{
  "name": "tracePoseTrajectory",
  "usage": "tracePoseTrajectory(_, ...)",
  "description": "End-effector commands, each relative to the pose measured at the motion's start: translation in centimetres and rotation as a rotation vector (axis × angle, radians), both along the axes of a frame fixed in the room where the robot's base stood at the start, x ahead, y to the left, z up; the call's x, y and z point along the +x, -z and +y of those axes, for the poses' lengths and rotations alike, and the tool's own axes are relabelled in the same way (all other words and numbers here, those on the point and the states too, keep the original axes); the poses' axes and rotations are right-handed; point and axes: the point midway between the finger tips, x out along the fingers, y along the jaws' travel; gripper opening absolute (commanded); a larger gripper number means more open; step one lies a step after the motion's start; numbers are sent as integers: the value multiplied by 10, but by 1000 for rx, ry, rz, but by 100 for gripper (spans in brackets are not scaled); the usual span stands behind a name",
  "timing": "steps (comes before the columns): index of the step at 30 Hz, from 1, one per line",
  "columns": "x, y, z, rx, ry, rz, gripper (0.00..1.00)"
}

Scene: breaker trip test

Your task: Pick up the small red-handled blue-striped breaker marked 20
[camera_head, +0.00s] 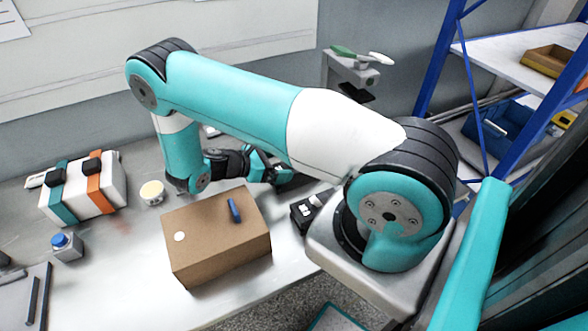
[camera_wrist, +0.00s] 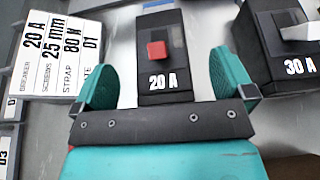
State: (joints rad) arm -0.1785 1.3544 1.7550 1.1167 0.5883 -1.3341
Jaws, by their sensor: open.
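In the wrist view the black breaker marked 20 A (camera_wrist: 166,62) has a red handle and stands on a grey metal surface. In the head view my gripper (camera_head: 267,166) is low over the bench behind the cardboard box, and my arm largely hides the breaker there.
A black breaker marked 30 A (camera_wrist: 296,66) with a pale handle stands close to the right finger. A white label card (camera_wrist: 55,52) lies left. In the head view a cardboard box (camera_head: 215,250) and a striped case (camera_head: 85,190) stand on the bench.

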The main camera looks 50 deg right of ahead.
Motion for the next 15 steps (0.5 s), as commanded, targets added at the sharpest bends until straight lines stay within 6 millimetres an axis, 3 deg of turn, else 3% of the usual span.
tracePoseTrajectory(2, -6, -6, -14, -1, 4, 3, 100)
tracePoseTrajectory(6, -13, 5, -27, 0, 2, 2, 100)
tracePoseTrajectory(15, -13, 9, -31, 0, 0, -1, 98)
